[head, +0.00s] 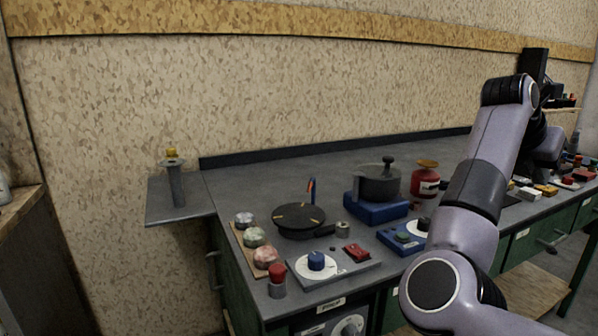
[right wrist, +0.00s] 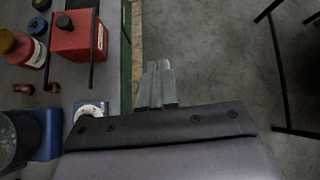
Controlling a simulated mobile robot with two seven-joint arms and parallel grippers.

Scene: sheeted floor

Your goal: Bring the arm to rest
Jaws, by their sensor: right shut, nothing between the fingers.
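My right arm (head: 468,190) rises from the lower right of the head view, bends at the top and comes down over the right part of the bench. Its fingers are hard to make out there. In the right wrist view my right gripper (right wrist: 157,70) is shut and empty, with its two fingers together. They are over the floor just beside the bench's green edge, touching nothing that I can see. My left gripper is not in view.
The grey bench (head: 290,165) carries a black pan (head: 299,217), a dark pot (head: 380,184) on a blue base, a red canister (head: 424,183) and control panels. A red box (right wrist: 76,36) lies left of my fingers. Open floor (right wrist: 220,60) is to the right.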

